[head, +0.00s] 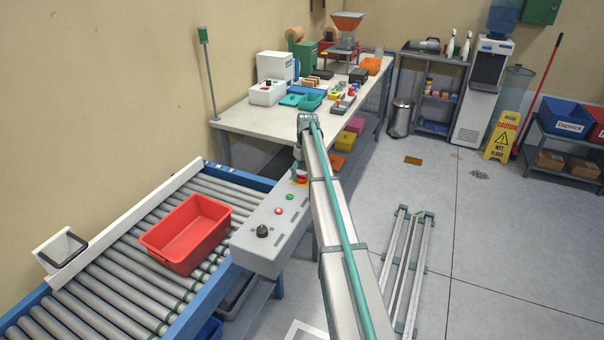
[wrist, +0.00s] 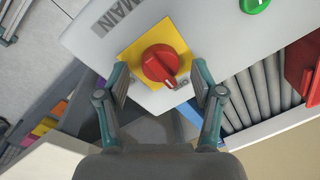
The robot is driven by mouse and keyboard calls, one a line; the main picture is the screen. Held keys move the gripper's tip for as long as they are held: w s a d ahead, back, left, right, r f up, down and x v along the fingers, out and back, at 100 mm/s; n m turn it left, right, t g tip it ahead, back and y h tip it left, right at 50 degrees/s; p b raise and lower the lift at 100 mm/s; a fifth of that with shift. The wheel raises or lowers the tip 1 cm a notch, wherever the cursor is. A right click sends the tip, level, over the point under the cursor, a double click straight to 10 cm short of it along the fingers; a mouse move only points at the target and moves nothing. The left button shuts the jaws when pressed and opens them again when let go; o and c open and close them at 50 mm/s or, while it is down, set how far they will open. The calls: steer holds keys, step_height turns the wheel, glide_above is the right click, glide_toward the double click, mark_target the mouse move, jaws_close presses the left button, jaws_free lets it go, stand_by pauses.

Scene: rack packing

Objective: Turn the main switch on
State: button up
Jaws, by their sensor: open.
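The main switch is a red rotary knob (wrist: 160,65) on a yellow plate, on a grey panel marked MAIN in the wrist view. A white mark on the knob points down and right, beside small lettering that is partly hidden. In the head view the switch (head: 299,179) shows at the far end of the grey control box (head: 262,236), partly covered by my arm. My gripper (wrist: 160,76) is open, with one finger on each side of the knob. Both fingers look apart from it; their depth is hard to tell.
A green button (head: 290,197), a red button (head: 278,211) and a black knob (head: 262,231) sit along the same box. A red bin (head: 187,232) rests on the roller conveyor (head: 115,301) at left. A cluttered workbench (head: 237,119) stands behind.

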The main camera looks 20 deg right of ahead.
steer(key=shift+f, duration=0.3)
steer(key=c, duration=1.1)
steer(key=shift+c, duration=0.2)
